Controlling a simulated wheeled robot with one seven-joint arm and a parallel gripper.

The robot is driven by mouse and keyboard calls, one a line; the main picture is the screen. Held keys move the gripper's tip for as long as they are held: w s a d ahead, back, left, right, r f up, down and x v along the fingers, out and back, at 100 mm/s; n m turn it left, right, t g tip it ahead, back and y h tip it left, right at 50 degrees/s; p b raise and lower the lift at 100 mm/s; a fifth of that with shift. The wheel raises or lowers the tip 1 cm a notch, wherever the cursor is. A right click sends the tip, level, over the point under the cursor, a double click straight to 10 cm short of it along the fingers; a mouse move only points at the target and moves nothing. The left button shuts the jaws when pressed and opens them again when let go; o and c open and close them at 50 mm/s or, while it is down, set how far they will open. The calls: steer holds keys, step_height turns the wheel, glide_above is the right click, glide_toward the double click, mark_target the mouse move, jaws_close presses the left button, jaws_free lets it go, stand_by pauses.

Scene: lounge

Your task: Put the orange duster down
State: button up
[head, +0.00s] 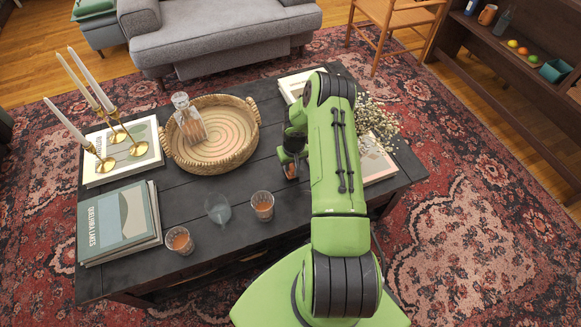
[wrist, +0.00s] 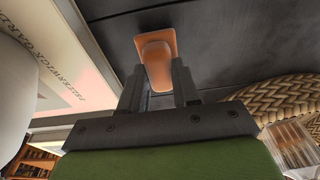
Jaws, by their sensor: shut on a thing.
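The orange duster (wrist: 155,52) is between the two fingers of my gripper (wrist: 158,82) in the wrist view, with the dark table top behind it. My gripper is shut on it. In the head view, a small orange part of the duster (head: 290,170) shows below my gripper, over the right half of the black table (head: 165,211). My green arm hides much of the area around it. I cannot tell whether the duster touches the table top.
A woven tray (head: 252,139) with a glass decanter (head: 188,119) stands left of my gripper. Nearer stand glasses (head: 262,206). Books (head: 120,222) and a gold candle holder (head: 137,149) are at left. A white vase shows in the wrist view (wrist: 14,100), beside a book.

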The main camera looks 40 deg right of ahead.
steer(key=shift+f, duration=0.6)
steer(key=shift+r, duration=0.15)
steer(key=o, duration=1)
